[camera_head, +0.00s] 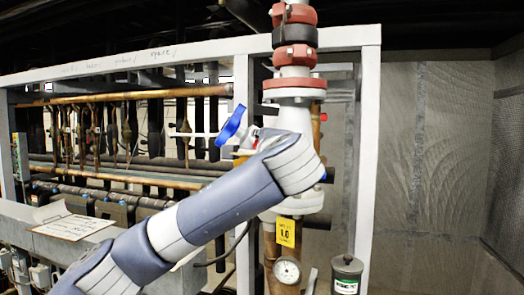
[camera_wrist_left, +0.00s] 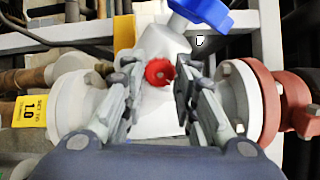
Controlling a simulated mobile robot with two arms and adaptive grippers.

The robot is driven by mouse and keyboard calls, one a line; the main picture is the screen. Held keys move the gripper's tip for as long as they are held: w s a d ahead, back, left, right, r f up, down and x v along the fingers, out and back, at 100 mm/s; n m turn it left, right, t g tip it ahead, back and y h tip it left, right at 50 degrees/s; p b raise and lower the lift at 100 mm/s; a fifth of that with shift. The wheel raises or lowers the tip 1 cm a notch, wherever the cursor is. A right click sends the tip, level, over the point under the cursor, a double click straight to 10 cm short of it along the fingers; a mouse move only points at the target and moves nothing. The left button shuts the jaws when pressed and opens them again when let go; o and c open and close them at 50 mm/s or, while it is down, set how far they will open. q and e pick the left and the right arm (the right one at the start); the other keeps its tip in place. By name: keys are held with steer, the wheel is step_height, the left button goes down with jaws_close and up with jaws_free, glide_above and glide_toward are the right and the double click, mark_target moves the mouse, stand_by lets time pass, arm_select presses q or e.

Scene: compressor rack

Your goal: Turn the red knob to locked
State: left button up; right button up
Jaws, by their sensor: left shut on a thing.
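The red knob (camera_wrist_left: 160,72) shows in the left wrist view, on the front of a pale valve body (camera_wrist_left: 160,110) between two white flanges. My left gripper (camera_wrist_left: 158,76) has one finger on each side of the knob and is shut on it. In the head view my left arm comes in from the lower left and reaches the white vertical pipe. Its wrist covers the valve there, and I cannot clearly make out the knob or the fingertips. Any lock marking on the knob is too small to read. My right gripper is in neither view.
A blue handle (camera_head: 230,125) stands close beside my left wrist; it also shows in the wrist view (camera_wrist_left: 205,12). A yellow tag (camera_head: 286,231), a round gauge (camera_head: 287,271) and a grey canister (camera_head: 346,274) sit below. A grey frame post (camera_head: 368,160) stands right of the pipe.

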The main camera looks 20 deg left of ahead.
arm_select(q)
steer(key=m, duration=0.3)
steer(key=m+p, duration=0.1)
steer(key=m, duration=0.5)
steer(key=shift+f+m+p, duration=0.3)
steer(key=shift+p, duration=0.05)
steer(key=shift+f, duration=0.1)
stand_by(0.3)
steer(key=o, duration=1)
steer(key=shift+o, duration=0.4)
steer(key=shift+d, duration=0.1)
steer(key=shift+r, duration=0.2)
